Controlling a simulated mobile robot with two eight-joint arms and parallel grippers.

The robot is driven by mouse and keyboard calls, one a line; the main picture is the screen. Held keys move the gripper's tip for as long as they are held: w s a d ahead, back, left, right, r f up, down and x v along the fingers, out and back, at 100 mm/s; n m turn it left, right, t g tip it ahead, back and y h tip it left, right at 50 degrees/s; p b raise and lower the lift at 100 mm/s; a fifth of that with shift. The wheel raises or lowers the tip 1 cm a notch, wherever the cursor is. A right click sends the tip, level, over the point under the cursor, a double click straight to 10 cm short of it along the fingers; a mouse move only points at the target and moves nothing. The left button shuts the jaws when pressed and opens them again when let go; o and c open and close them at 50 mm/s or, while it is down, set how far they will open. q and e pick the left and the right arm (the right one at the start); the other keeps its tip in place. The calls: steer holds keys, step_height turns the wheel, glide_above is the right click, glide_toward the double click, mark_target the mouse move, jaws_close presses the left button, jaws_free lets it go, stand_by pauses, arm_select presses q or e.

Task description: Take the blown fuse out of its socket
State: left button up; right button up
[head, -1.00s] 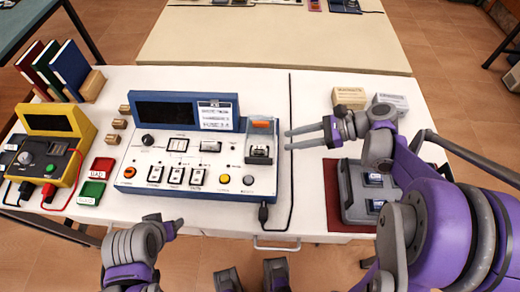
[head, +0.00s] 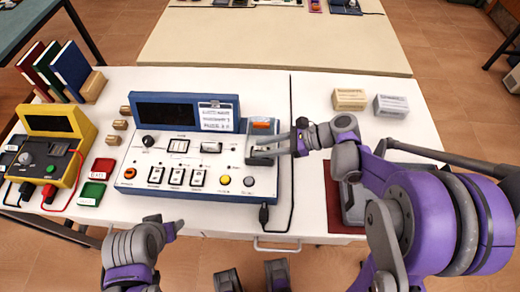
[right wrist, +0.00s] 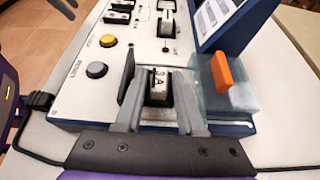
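The fuse (right wrist: 158,86), a small block with a pale marked face, sits upright in its socket at the right end of the white control panel (head: 205,178). My right gripper (right wrist: 160,82) has one finger on each side of the fuse in the right wrist view; it looks open, and I cannot tell whether the fingers touch the fuse. In the head view the right gripper (head: 268,151) reaches in from the right and hides most of the fuse. A clear cover with an orange tab (right wrist: 222,72) stands beside the socket. My left gripper (head: 176,228) is at the front table edge, away from the panel.
A blue display housing (head: 182,112) stands behind the panel. A yellow meter (head: 50,140), a red tray (head: 103,165) and a green tray (head: 92,189) are at left. Two small boxes (head: 349,99) (head: 391,105) are at back right. A black cable (head: 291,160) runs right of the panel.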

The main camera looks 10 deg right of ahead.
jaws_close()
